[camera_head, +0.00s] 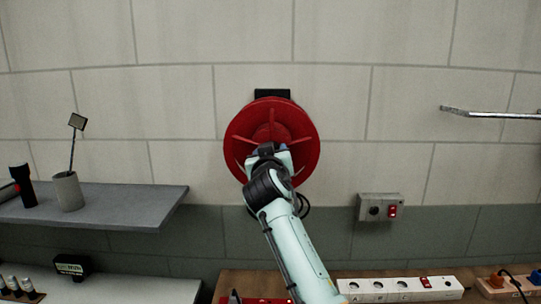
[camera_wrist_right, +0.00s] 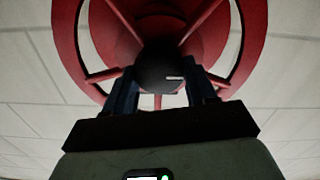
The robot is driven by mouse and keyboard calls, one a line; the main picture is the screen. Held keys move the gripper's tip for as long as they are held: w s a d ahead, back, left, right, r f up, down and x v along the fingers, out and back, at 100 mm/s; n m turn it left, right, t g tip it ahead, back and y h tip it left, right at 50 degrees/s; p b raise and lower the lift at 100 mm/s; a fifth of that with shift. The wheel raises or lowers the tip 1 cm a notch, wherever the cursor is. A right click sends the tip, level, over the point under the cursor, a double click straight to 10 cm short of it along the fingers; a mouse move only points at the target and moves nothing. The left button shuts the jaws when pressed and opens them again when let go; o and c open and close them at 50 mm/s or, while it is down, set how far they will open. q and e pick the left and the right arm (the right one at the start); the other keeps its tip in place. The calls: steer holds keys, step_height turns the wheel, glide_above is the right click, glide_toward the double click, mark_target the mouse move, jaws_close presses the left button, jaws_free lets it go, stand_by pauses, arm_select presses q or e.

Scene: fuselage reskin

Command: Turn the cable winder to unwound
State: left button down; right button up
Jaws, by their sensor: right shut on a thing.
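The cable winder (camera_head: 272,112) is a red spoked wheel on a black bracket on the block wall, in the middle of the head view. My right gripper (camera_head: 268,150) is at the lower middle of the wheel, in front of its face. In the right wrist view the red wheel (camera_wrist_right: 255,40) fills the top. There my right gripper (camera_wrist_right: 160,88) has its two dark fingers on either side of a dark round part, likely the winder's handle, and is shut on it. The wrist hides part of the wheel in the head view. My left gripper is not in view.
A grey shelf (camera_head: 120,205) at left holds a cup (camera_head: 68,191) with a mirror stick and a dark flashlight (camera_head: 22,186). A switch box (camera_head: 380,207) is on the wall at right. A power strip (camera_head: 400,289) lies below. A metal bar (camera_head: 490,114) juts in at upper right.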

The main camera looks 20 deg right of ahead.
stand_by(0.6)
steer(key=o, duration=1)
steer(key=shift+o, duration=0.2)
arm_select(q)
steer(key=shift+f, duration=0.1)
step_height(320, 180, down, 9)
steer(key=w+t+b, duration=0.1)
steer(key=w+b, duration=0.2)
steer(key=b, duration=0.7)
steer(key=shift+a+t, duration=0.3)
arm_select(e)
steer(key=v, duration=1.3)
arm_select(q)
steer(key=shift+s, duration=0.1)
arm_select(e)
steer(key=shift+s, duration=0.15)
